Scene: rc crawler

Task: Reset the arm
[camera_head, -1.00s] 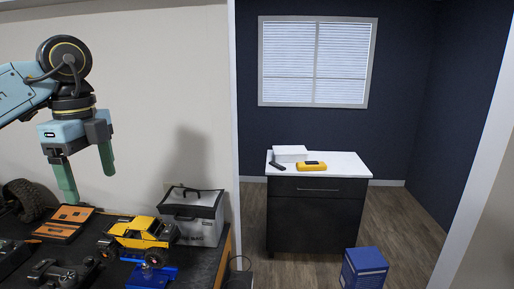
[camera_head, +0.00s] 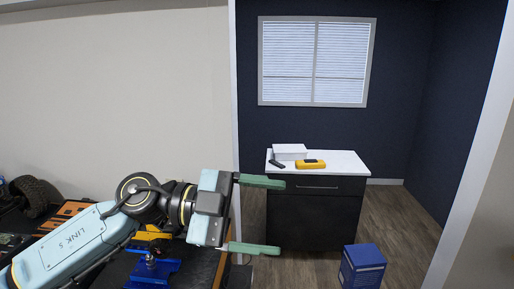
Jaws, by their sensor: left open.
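My left gripper (camera_head: 262,215) is open and empty, with its two green fingers apart and pointing to the right. It is in front of the bench's right edge, with the dark cabinet behind it in the picture. My left arm reaches in from the lower left and covers much of the bench. The yellow crawler (camera_head: 152,244) is mostly hidden behind the arm. My right gripper is not in view.
A black bench (camera_head: 203,270) holds a blue stand (camera_head: 152,272), an orange case (camera_head: 68,213) and a black tire (camera_head: 34,196). A white-topped cabinet (camera_head: 340,162) bears a yellow device (camera_head: 311,164). A blue box (camera_head: 362,267) stands on the open wood floor.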

